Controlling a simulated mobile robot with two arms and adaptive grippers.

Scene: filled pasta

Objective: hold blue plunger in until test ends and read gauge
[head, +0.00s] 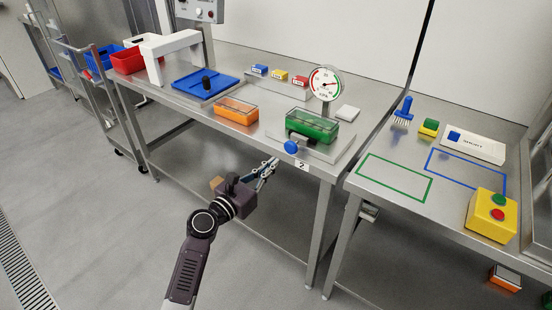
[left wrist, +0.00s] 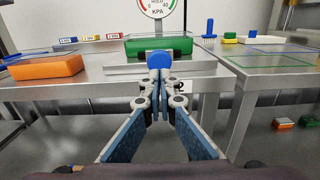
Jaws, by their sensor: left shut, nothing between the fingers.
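The blue plunger (head: 291,147) sticks out from the front of the test fixture plate (head: 333,150), which carries a green-based clear-lidded pack (head: 312,125). The round KPA gauge (head: 325,83) stands behind the pack; its needle is too small to read surely. My left gripper (head: 270,165) is shut and empty, just in front of the table edge. In the left wrist view the blue plunger (left wrist: 159,60) is straight ahead of the closed fingertips (left wrist: 159,75); I cannot tell whether they touch it. My right gripper is not in view.
An orange pack (head: 236,110) and a blue tray (head: 202,85) with a black knob lie left on the steel table. A yellow button box (head: 491,215), a blue brush (head: 403,112) and coloured outlines are on the right table. The floor in front is clear.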

